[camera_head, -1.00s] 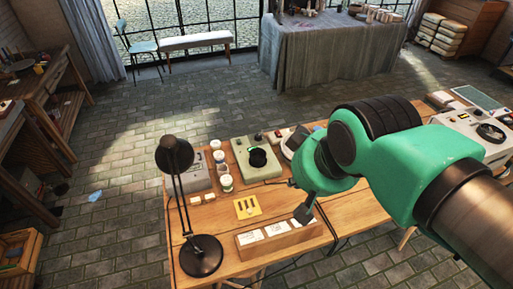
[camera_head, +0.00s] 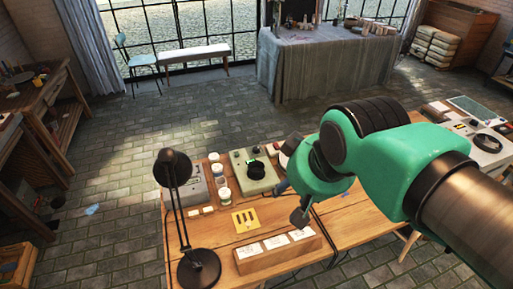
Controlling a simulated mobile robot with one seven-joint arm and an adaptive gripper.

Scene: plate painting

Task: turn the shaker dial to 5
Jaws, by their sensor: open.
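The shaker (camera_head: 249,183) appears to be the grey-green box on the wooden table, left of my gripper. A round black part (camera_head: 257,170) sits on its top, with a small lit green spot (camera_head: 252,158) behind it. I cannot read any dial mark or number at this size. My gripper (camera_head: 288,183) is open at the end of the green arm, to the right of the shaker. Its dark fingers are spread apart, one high and one low in the picture. I see no contact with the shaker, and nothing shows between the fingers.
A black desk lamp (camera_head: 202,266) stands at the front left. White-lidded jars (camera_head: 224,195) and a grey device (camera_head: 194,190) are left of the shaker. A yellow slotted card (camera_head: 245,220) and a wooden box with white cards (camera_head: 268,261) lie in front.

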